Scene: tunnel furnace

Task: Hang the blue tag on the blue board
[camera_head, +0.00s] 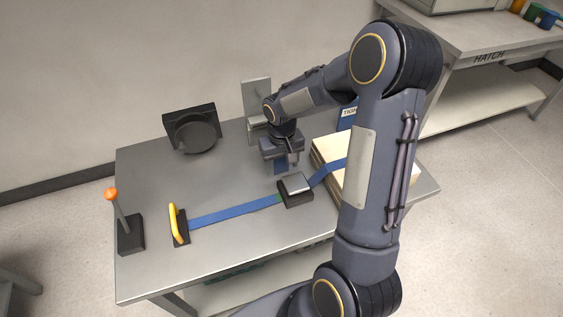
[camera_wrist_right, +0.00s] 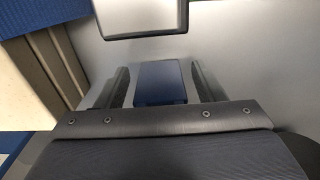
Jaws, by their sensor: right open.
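My right gripper (camera_head: 284,166) points down over the grey table, left of the stacked boards. Its fingers are open. The blue tag (camera_wrist_right: 160,82) is a flat dark blue piece between the two fingers in the wrist view, with a visible gap on each side. In the head view a bit of the blue tag (camera_head: 281,168) shows under the gripper. A blue board (camera_head: 347,117) with a white lettered label stands behind the stack; my right arm hides much of it. My left gripper is not in view.
A blue strap (camera_head: 235,211) runs from a yellow handle (camera_head: 176,223) through a black and silver block (camera_head: 295,189) to the cream stack (camera_head: 325,160). An orange-knobbed lever (camera_head: 121,218) stands front left. A dark round fixture (camera_head: 193,130) stands behind. The left middle table is clear.

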